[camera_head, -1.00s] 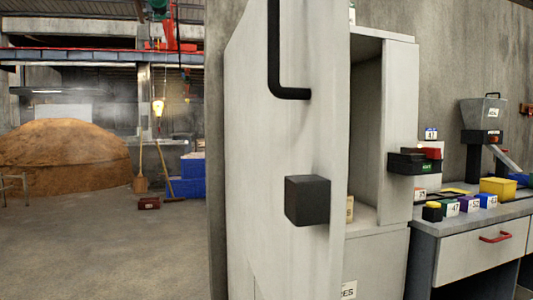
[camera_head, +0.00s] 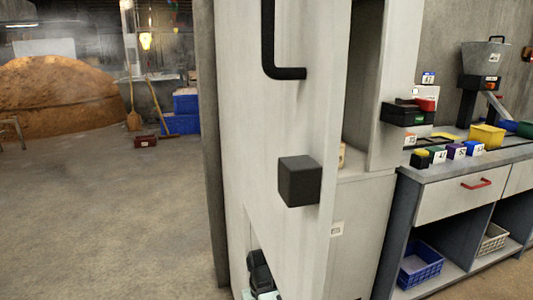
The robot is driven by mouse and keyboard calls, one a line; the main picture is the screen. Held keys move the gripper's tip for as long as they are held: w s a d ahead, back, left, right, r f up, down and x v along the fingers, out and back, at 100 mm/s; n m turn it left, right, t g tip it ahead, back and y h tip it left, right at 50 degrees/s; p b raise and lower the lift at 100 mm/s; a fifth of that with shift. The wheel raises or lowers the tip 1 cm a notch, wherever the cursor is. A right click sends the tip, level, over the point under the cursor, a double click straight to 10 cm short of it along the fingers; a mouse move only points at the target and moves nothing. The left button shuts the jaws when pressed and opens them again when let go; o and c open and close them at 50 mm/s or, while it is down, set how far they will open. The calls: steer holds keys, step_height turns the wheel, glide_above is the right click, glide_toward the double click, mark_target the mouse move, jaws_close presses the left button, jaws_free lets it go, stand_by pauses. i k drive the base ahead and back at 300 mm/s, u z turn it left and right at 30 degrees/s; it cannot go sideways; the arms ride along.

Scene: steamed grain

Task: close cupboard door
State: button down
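The cupboard door (camera_head: 262,130) is pale grey and stands open, swung out toward me. It carries a black bent handle (camera_head: 268,45) near the top and a black block (camera_head: 298,181) lower down. Behind it to the right, the cupboard (camera_head: 390,100) shows a dark open gap and a plain lower front with a small white label.
A workbench (camera_head: 455,205) with a red drawer handle stands right of the cupboard, holding small coloured boxes and a grey hopper machine (camera_head: 483,65). A blue crate (camera_head: 420,265) sits on its lower shelf. Open floor (camera_head: 110,220) lies left, before a brown mound (camera_head: 65,95).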

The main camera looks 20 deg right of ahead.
mark_target(292, 54)
steer(key=z, duration=0.15)
steer(key=k, duration=2)
steer(key=u, duration=1.9)
steer(key=i, duration=1)
